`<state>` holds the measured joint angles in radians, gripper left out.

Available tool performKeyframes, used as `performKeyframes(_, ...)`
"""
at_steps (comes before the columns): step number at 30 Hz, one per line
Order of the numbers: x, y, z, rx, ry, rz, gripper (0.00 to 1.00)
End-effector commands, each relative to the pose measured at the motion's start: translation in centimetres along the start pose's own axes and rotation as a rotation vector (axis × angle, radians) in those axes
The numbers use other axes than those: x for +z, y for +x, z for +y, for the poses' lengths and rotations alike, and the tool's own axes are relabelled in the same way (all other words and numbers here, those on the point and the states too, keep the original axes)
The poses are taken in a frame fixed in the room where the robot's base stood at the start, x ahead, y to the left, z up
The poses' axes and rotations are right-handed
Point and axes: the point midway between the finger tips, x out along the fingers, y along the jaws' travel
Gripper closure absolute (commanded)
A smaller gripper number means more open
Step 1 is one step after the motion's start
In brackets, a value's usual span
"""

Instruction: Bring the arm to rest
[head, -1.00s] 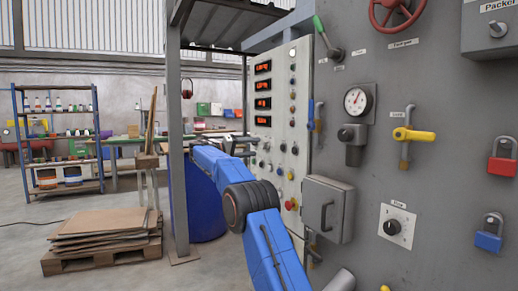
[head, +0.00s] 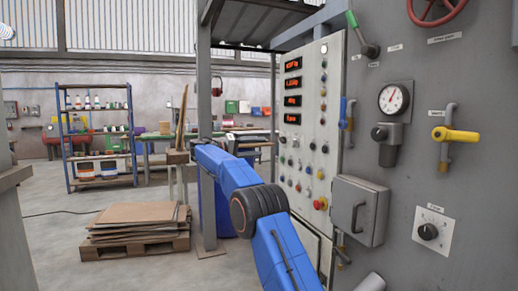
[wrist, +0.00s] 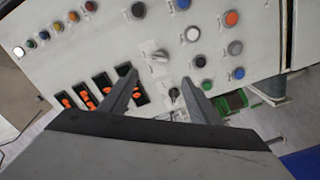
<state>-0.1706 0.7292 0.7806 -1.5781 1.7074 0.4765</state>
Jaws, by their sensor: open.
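My blue arm reaches forward in the head view, beside the control panel (head: 308,140). My gripper shows in the wrist view (wrist: 160,88), with its two dark fingers apart and nothing between them that it holds. The fingers point toward the panel, which fills much of the wrist view with its buttons, a grey rotary switch (wrist: 159,57) and red-lit displays (wrist: 103,82). I cannot tell whether the fingertips touch the panel. In the head view the gripper end is hard to make out behind the arm's far links.
On the right, the grey machine wall carries a gauge (head: 393,98), a yellow-handled valve (head: 455,134), a grey box (head: 359,211) and a knob plate (head: 432,231). A pallet (head: 135,247) with cardboard lies on open floor.

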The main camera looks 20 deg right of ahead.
Motion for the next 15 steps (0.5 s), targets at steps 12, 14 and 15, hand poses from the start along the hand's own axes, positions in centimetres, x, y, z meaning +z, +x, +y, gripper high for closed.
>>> performKeyframes(12, 0.4, 0.4, 0.7, -0.024, -0.012, -0.003, 0.44)
performKeyframes(14, 0.9, 0.8, 1.3, -0.048, -0.025, -0.005, 0.44)
performKeyframes(15, 1.3, 1.1, 1.8, -0.069, -0.037, -0.009, 0.44)
